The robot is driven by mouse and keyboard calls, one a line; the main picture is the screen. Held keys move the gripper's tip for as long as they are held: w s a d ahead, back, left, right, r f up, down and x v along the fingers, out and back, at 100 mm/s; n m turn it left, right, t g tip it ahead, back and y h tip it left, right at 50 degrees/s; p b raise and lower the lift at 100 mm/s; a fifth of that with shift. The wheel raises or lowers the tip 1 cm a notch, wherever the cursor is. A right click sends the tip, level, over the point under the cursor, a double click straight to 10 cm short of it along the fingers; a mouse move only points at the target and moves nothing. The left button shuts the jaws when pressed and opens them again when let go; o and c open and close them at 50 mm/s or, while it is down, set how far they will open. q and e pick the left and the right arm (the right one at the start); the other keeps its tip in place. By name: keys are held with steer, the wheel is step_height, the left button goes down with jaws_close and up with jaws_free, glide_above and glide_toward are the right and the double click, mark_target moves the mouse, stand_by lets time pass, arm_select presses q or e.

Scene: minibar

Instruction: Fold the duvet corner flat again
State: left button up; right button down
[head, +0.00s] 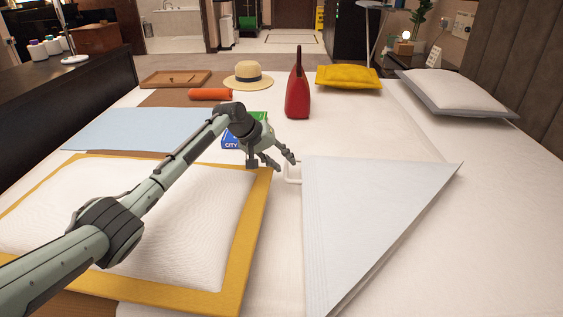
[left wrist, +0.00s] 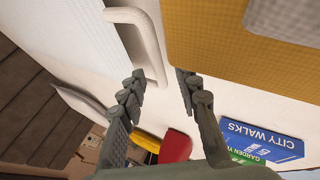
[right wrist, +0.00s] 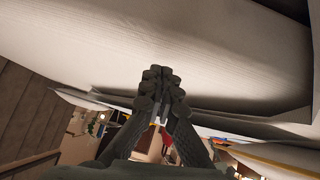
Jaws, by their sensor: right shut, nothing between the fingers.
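The folded duvet corner (head: 360,215) is a pale blue-grey triangular flap on the white bed, its point toward the right. A white loop handle (head: 292,172) sticks out from its left edge. The left wrist view also shows the handle (left wrist: 150,45). My left gripper (head: 278,160) is open, just left of and close to the handle; in its wrist view the fingers (left wrist: 160,76) straddle the handle's end area, but I cannot tell whether they touch it. My right gripper (right wrist: 157,72) is shut and empty before a pale cloth surface; it is hidden from the head view.
A yellow-bordered white cushion (head: 240,240) lies under my left arm. The right of the bed is clear.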

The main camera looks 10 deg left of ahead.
arm_select(q)
jaws_close()
stand_by(0.3)
